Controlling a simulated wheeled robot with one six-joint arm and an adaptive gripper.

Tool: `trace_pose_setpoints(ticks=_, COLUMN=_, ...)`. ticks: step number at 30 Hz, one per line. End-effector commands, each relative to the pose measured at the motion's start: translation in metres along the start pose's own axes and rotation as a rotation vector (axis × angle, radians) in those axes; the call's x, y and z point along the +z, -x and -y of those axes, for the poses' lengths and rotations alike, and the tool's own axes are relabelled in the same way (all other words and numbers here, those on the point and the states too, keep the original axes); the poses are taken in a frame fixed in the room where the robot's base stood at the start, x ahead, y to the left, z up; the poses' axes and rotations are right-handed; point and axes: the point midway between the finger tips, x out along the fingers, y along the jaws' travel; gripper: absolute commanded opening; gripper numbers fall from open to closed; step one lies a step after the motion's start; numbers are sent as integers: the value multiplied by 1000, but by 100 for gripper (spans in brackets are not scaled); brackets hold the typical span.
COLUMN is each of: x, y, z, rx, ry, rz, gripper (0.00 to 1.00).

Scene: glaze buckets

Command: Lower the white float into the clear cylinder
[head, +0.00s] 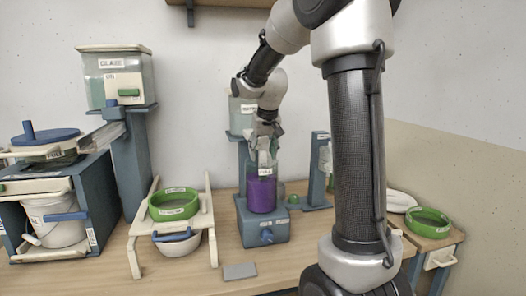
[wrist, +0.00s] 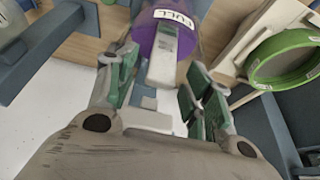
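The cylinder (head: 262,196) stands upright on a blue-grey base, with purple contents and a clear upper part. It also shows at the top of the wrist view (wrist: 150,38), with a "FULL" label near its rim. My gripper (head: 265,157) points down over the cylinder's top. In the wrist view its green-padded fingers (wrist: 160,88) are spread. A pale bar (wrist: 162,62), which looks like the white float or its stem, lies between them, with a gap on each side. The float's lower end is hidden, and I cannot tell how deep it sits.
A green ring (head: 174,203) sits on a cream stand left of the cylinder. A blue-grey post (head: 318,168) stands close behind on the right. A grey plate (head: 240,271) lies near the table's front. Another green ring (head: 428,222) is at the far right.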

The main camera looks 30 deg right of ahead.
Motion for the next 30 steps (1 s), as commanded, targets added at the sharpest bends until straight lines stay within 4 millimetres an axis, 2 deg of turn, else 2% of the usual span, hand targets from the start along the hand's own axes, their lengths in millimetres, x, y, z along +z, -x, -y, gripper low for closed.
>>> trace_pose_setpoints(ticks=8, x=0, y=7, z=0, rx=0, ry=0, rz=-1, gripper=51)
trace_pose_setpoints(ticks=11, x=-1, y=22, z=0, rx=0, ry=0, rz=-3, gripper=51)
trace_pose_setpoints(ticks=21, x=0, y=96, z=0, rx=-1, ry=0, rz=-4, gripper=51)
trace_pose_setpoints(ticks=25, x=0, y=112, z=0, rx=-1, ry=0, rz=-1, gripper=51)
trace_pose_setpoints(ticks=30, x=0, y=120, z=0, rx=0, ry=0, rz=-1, gripper=51)
